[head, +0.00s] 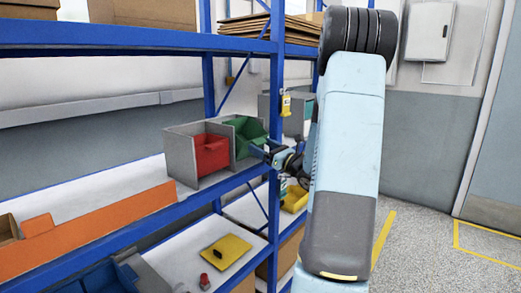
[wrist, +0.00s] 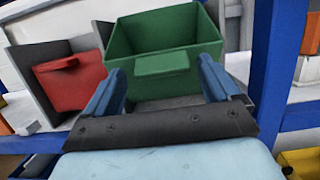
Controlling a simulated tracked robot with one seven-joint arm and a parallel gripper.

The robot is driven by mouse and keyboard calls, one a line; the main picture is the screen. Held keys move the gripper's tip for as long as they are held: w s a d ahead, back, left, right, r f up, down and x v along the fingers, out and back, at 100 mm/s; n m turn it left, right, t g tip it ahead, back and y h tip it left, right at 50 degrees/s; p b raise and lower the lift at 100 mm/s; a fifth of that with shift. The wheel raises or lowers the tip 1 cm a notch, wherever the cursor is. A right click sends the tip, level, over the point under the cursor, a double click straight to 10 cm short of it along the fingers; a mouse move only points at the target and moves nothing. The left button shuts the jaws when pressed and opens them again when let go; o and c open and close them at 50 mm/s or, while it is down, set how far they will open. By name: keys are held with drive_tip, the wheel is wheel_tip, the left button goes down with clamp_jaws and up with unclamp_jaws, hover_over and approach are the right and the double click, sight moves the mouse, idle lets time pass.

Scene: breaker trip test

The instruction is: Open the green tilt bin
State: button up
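The green tilt bin (head: 243,136) sits in a grey housing on the shelf, to the right of the red bin (head: 211,153). It is tipped forward, and its open top and inside show in the wrist view (wrist: 165,30). A green tab (wrist: 162,63) sticks out from its front. My gripper (head: 277,156) is at the bin's front right in the head view. In the wrist view, its two blue fingers are spread apart below and either side of the tab, with nothing held between them. Whether a finger touches the bin is unclear.
The red bin stands upright in its compartment, left of the green one. A blue rack post (wrist: 277,70) rises close to the right. An orange bin front (head: 90,230) lies further left on the shelf. A yellow bin piece (head: 226,250) is on the shelf below.

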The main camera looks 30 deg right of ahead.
drive_tip(key=shift+d, duration=0.1)
drive_tip(key=v, duration=1.3)
drive_tip(key=shift+s, duration=0.35)
drive_tip(key=shift+f, duration=0.1)
